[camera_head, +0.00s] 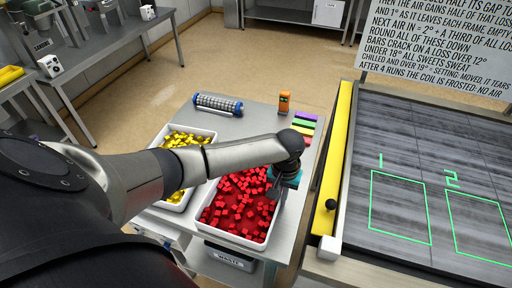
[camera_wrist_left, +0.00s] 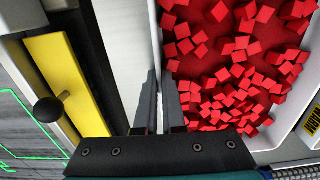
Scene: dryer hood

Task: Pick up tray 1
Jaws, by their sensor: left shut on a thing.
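A white tray of red cubes (camera_head: 236,240) stands at the front of the grey table, with many red cubes inside. In the left wrist view its white wall (camera_wrist_left: 152,30) runs up from between my fingers, with the cubes to the right. My left gripper (camera_head: 283,188) is at the tray's right rim, and in the wrist view its dark fingers (camera_wrist_left: 160,105) are shut on that wall. A second white tray with yellow pieces (camera_head: 186,137) stands behind and to the left, partly hidden by my left arm. I cannot see a number on either tray. My right gripper is out of view.
A roller (camera_head: 218,104), an orange block (camera_head: 284,102) and coloured strips (camera_head: 303,123) lie at the table's back. Right of the table, past a yellow bar (camera_head: 334,150) with a black knob (camera_head: 330,204), is a dark surface with green outlines marked 1 (camera_head: 400,207) and 2 (camera_head: 480,222).

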